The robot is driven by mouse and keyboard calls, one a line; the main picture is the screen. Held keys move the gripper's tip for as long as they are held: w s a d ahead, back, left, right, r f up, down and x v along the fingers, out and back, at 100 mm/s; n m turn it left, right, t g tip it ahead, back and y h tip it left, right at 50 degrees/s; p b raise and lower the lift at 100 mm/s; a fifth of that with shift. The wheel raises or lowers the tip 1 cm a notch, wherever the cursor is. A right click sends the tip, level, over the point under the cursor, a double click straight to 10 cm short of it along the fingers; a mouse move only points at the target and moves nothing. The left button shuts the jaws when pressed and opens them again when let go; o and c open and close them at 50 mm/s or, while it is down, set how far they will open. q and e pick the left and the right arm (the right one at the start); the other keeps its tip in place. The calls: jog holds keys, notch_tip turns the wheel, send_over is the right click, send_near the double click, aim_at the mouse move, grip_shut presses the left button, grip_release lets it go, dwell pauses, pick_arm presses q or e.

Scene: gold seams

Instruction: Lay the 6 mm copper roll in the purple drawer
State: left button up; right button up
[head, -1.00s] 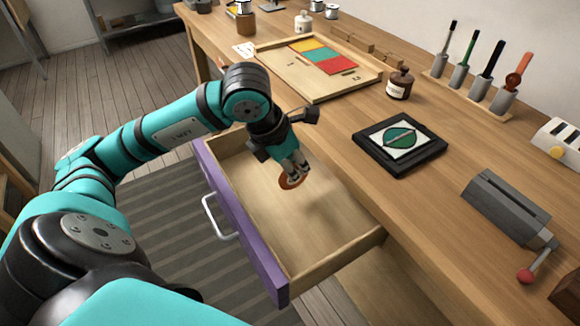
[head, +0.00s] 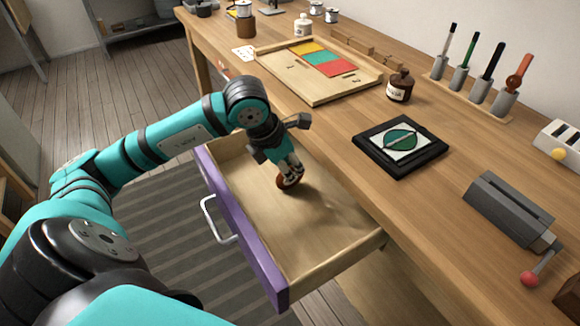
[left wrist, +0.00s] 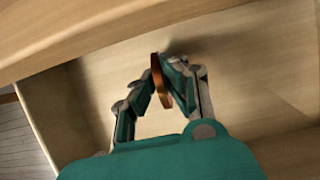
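The purple drawer (head: 262,262) is pulled out from the bench, and its wooden inside is otherwise bare. My left gripper (head: 288,177) is inside the drawer, low over its floor. The copper roll (head: 286,182) is between its fingertips, standing on edge. In the left wrist view the copper roll (left wrist: 160,80) shows edge-on between the two fingers of my left gripper (left wrist: 160,88). A shadow lies close beside it; I cannot tell whether the roll touches the floor. Its size marking is not readable. My right gripper is in neither view.
The drawer's walls surround my left gripper, with the bench edge behind. On the bench are a black-framed picture (head: 400,146), a wooden tray with coloured sheets (head: 300,82), a brown bottle (head: 400,86), a grey tool (head: 508,212) and a brush rack (head: 470,92).

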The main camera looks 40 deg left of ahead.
pick_arm(q)
jog(key=o, duration=0.5)
jog(key=shift+c, duration=0.2)
jog(key=shift+r, duration=0.1)
jog(key=shift+s+a+r, duration=0.1)
jog(key=shift+a+r, duration=0.05)
jog(key=shift+r, duration=0.2)
jog(key=p+v, duration=0.1)
jog(key=v, duration=1)
jog(key=shift+s+p, duration=0.2)
jog(key=shift+p, duration=0.15)
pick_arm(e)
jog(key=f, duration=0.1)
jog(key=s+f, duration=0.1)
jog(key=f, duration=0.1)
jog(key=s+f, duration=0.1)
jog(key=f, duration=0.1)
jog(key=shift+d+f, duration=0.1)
pick_arm(q)
jog(key=shift+r, duration=0.1)
